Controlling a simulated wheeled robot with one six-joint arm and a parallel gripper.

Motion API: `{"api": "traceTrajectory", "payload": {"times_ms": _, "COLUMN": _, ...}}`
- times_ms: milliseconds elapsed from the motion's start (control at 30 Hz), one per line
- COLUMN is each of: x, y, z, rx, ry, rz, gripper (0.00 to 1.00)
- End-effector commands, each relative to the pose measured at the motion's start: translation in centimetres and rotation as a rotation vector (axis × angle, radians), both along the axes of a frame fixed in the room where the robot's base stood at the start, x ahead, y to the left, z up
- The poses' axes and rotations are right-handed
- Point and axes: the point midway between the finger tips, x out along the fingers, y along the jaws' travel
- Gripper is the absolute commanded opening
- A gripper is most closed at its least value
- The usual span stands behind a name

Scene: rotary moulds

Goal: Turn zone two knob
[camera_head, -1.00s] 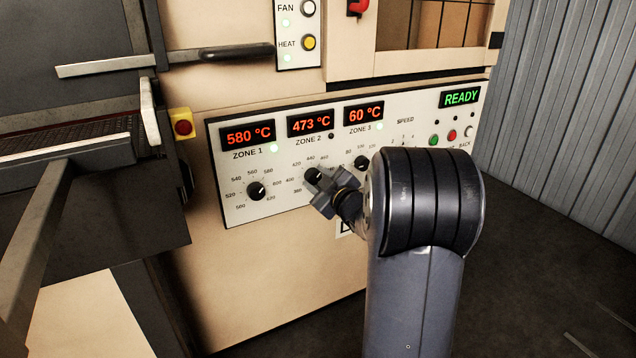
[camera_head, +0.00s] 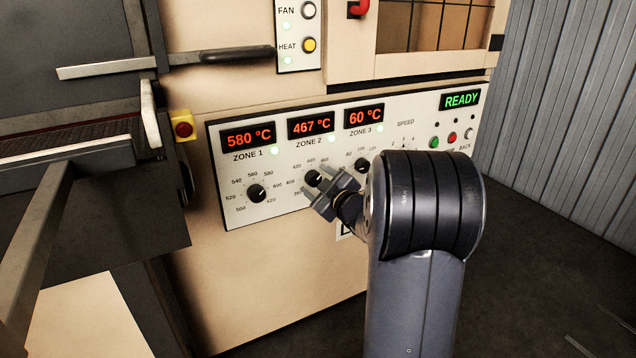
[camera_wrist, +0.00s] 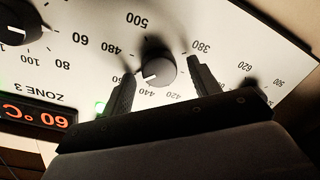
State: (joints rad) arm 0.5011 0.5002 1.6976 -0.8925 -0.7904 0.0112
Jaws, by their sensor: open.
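The zone 2 knob (camera_head: 313,177) is a round black knob on the white control panel, under a red display reading 467 °C (camera_head: 311,125). In the wrist view the knob (camera_wrist: 157,70) shows a white pointer mark near 440–460 on its dial. My gripper (camera_head: 328,187) is just in front of the knob in the head view. In the wrist view my gripper (camera_wrist: 161,68) is open, with one dark finger on each side of the knob and gaps between them. A green light (camera_head: 331,139) is lit by the zone 2 label.
The zone 1 knob (camera_head: 257,193) is to the left and the zone 3 knob (camera_head: 362,165) close to the right. Their displays read 580 °C (camera_head: 248,136) and 60 °C (camera_head: 363,115). A READY display (camera_head: 461,99) is further right. A yellow-and-red stop button (camera_head: 183,129) is left of the panel.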

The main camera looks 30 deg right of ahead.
Motion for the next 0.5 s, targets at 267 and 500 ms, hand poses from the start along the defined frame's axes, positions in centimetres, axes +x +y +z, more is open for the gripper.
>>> {"api": "traceTrajectory", "payload": {"times_ms": 267, "x": -3.4, "y": -0.4, "z": 0.5, "rx": 0.0, "ry": 0.002, "rz": -0.004, "gripper": 0.58}}
{"api": "traceTrajectory", "payload": {"times_ms": 500, "x": -8.1, "y": -0.8, "z": 0.7, "rx": 0.0, "ry": 0.001, "rz": -0.003, "gripper": 0.58}}
